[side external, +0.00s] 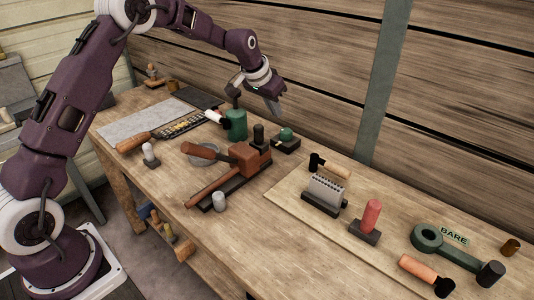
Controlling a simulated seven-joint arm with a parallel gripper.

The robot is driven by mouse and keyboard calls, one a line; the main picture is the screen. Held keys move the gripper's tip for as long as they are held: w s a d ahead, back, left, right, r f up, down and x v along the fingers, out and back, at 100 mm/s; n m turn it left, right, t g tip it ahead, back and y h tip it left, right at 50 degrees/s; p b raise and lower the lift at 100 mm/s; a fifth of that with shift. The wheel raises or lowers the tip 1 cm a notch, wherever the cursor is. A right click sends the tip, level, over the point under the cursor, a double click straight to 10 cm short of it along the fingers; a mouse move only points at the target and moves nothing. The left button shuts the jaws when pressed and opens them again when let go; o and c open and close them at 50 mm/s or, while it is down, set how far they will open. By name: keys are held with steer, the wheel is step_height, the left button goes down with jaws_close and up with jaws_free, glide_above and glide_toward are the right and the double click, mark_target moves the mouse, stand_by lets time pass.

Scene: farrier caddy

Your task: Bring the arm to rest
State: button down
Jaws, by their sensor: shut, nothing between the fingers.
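My gripper (273,108) hangs above the far side of the wooden workbench (190,215), behind the green cylinder (237,124) in the picture. Its fingers point down, are shut together and hold nothing. My arm reaches over from the left and bends down at the wrist. The gripper appears clear of the things on the bench, though its exact height is hard to tell.
A brown block with wooden handles (245,158) stands mid-bench. A small green-topped piece (286,136) sits near the gripper. A pale board at right bears a slotted block (326,192), a red-handled piece (371,217) and a green ring-ended tool (428,238). A plank wall stands behind.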

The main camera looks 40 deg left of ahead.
steer(key=s+d+r, duration=0.3)
steer(key=s+r, duration=0.5)
steer(key=s, duration=0.1)
steer(key=s+d+r, duration=0.3)
steer(key=s+r, duration=0.4)
steer(key=s, duration=0.3)
steer(key=s+d+f, duration=0.2)
steer(key=s, duration=2.3)
steer(key=shift+s, duration=0.4)
